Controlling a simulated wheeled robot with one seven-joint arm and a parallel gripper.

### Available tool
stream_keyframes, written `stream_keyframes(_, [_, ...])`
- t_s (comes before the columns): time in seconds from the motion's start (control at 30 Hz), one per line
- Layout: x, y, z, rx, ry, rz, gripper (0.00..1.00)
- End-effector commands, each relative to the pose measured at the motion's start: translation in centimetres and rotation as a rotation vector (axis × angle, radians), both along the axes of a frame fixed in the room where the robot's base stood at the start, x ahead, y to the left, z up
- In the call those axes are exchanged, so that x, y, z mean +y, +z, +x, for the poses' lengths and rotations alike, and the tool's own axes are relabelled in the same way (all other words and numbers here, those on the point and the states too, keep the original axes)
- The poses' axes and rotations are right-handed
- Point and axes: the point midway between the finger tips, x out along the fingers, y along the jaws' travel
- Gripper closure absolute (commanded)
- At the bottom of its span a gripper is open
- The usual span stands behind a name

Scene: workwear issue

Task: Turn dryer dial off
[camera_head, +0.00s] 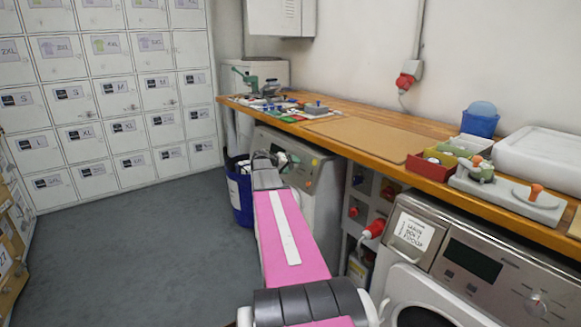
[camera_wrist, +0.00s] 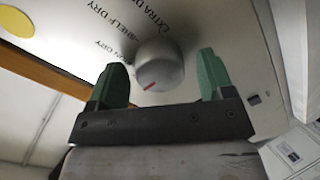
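The dryer dial (camera_wrist: 160,66) is a round grey knob with a red mark, seen in the wrist view on the pale panel of the dryer (camera_wrist: 120,25). Printed words such as "EXTRA DRY" and "SHELF DRY" curve around it. My gripper (camera_wrist: 161,80) is open, with one green finger on each side of the dial and a visible gap to both. In the head view the arm reaches out to a machine (camera_head: 318,190) under the worktop, and my gripper (camera_head: 272,160) is at its front panel. The dial is hidden there.
A wooden worktop (camera_head: 360,143) runs above the machines. A second machine (camera_head: 490,265) with a dark display stands at the near right. A blue bin (camera_head: 240,190) stands left of the far machine. The grey floor (camera_head: 130,250) is clear at left.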

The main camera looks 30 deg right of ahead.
Motion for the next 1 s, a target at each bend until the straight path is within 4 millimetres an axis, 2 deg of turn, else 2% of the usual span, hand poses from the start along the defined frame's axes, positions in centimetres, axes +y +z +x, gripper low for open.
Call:
stream_keyframes(0.2, [0.1,0.1,0.0,0.000,-0.001,-0.001,0.25])
stream_keyframes(0.33, [1.0,0.4,-0.1,0.000,0.001,-0.001,0.25])
stream_keyframes(0.73, [7.5,3.1,-0.5,-0.001,0.002,0.000,0.25])
stream_keyframes(1.0, [9.8,4.1,-0.5,0.000,0.001,-0.001,0.25])
